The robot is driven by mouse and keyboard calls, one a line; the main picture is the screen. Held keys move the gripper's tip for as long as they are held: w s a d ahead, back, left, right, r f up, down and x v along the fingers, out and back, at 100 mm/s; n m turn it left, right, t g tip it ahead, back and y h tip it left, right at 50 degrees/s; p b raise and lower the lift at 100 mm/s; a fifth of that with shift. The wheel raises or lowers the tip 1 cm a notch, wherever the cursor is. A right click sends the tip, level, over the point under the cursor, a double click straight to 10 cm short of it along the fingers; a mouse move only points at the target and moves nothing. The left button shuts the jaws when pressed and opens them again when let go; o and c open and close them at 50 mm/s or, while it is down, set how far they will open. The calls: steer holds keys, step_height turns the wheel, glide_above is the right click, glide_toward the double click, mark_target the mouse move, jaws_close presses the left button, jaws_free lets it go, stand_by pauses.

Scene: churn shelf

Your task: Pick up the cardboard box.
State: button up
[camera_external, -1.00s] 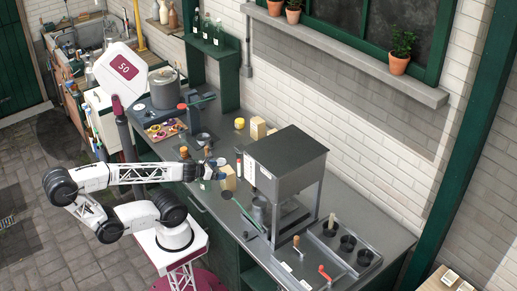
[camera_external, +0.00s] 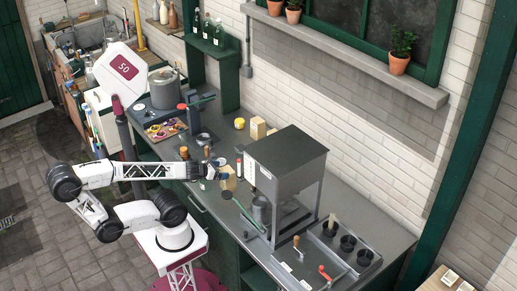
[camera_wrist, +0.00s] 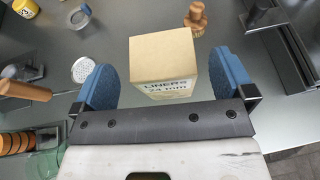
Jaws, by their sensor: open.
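The cardboard box (camera_wrist: 161,62) is a tan carton with printed text reading "LINERS 24 mm" on its side, in the wrist view. My gripper (camera_wrist: 160,80) is open, with one blue fingertip pad on each side of the box. A gap shows between the box and each pad, so the box is not gripped. In the external view the box (camera_external: 228,181) stands near the front edge of the counter, and my gripper (camera_external: 216,170) is right beside it, partly covering it.
A wooden stamp-like tool (camera_wrist: 196,18) stands close beyond the box. A round perforated metal head (camera_wrist: 83,70) lies left of it. The grey machine (camera_external: 287,160) stands to the right on the counter (camera_external: 345,200). A yellow-lidded jar (camera_external: 239,123) is farther back.

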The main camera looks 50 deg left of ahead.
mark_target(230, 169)
steer(key=shift+x, duration=2.55)
steer(key=c, duration=1.2)
steer(key=shift+r, duration=5)
